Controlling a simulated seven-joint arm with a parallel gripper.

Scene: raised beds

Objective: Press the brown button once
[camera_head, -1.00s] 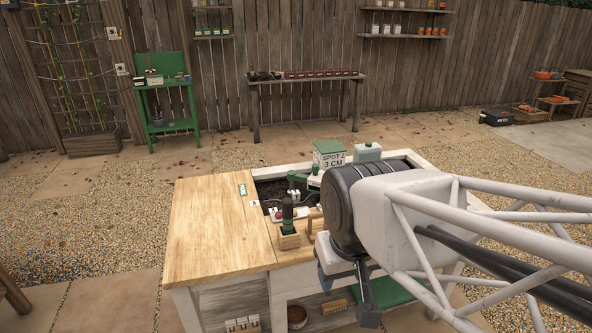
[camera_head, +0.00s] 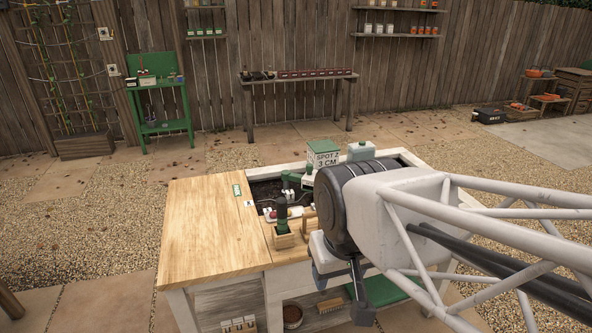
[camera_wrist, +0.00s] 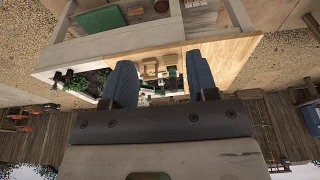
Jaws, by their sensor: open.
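A small dark reddish-brown round shape (camera_head: 281,213), which may be the brown button, shows at the planter's front edge on the potting bench (camera_head: 210,222). It is too small to be sure. A green-topped upright thing in a wooden block (camera_head: 283,238) stands just in front of it. My gripper (camera_head: 361,297) hangs at the bench's front right, apart from the small shape. In the wrist view my gripper (camera_wrist: 161,75) has its two blue-grey fingers wide apart with nothing between them. The small bench items (camera_wrist: 155,75) show beyond the fingertips, too small to tell apart.
A green and white box marked "SPOT Z 3 CM" (camera_head: 324,157) and a grey-green container (camera_head: 361,151) stand at the planter's back. A wooden piece (camera_head: 309,224) stands right of the block. The wooden top at left is mostly bare. My arm hides the bench's right part.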

